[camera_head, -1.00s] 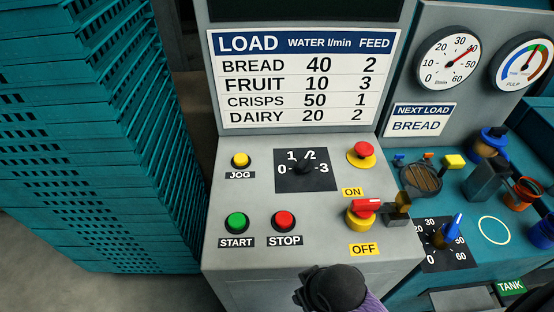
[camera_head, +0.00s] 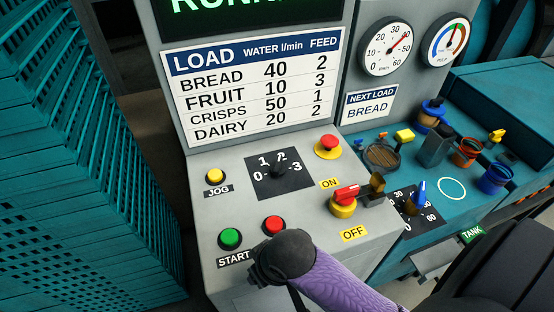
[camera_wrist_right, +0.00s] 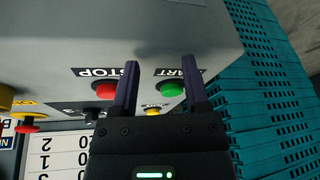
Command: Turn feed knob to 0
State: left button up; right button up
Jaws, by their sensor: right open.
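The feed knob (camera_head: 278,170) is a small black knob on a black dial plate (camera_head: 262,186) marked 0 to 3, on the sloping grey panel. It appears to point near the 2. In the right wrist view, a dark knob (camera_wrist_right: 92,114) on a black plate shows left of my gripper, partly hidden behind it. My right gripper (camera_wrist_right: 161,62) is open and empty, its two fingers spread before the red and green buttons. In the head view my right arm comes in low at the front, its fingers not seen. My left gripper is in no view.
Around the dial are a yellow jog button (camera_head: 215,176), green start button (camera_head: 230,238), red stop button (camera_head: 273,225), red emergency button (camera_head: 328,146) and red-handled switch (camera_head: 345,199). The load chart (camera_head: 256,87) lists bread with feed 2. Teal crates (camera_head: 70,180) stand left.

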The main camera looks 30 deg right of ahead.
aim_at(278, 162)
jog(key=shift+m, duration=0.6)
jog(key=w, duration=0.6)
jog(key=shift+d+r, duration=0.2)
jog(key=shift+r, duration=0.15)
jog(key=w+d, duration=0.1)
jog(key=w+d+r+m+h, duration=0.1)
jog(key=w, duration=0.1)
jog(key=w+d+m, duration=0.1)
jog(key=w, duration=0.1)
jog(key=shift+r+h, duration=0.15)
jog(key=shift+h, duration=0.15)
jog(key=w+d+r+m+h, duration=0.3)
jog(key=w+d+r+m, duration=0.45)
jog(key=d, duration=0.35)
jog(key=shift+n, duration=0.35)
jog(key=b+x, duration=0.1)
jog(key=x, duration=0.2)
jog(key=b+x, duration=0.1)
jog(key=x, duration=0.2)
jog(key=b+x, duration=0.1)
jog(key=x, duration=0.2)
jog(key=shift+w+a+f, duration=0.15)
jog(key=shift+a+f, duration=0.1)
jog(key=shift+w+d+f+b, duration=0.2)
jog(key=shift+f+b, duration=0.25)
jog(key=shift+f, duration=0.05)
jog(key=c, duration=0.7)
grip_shut()
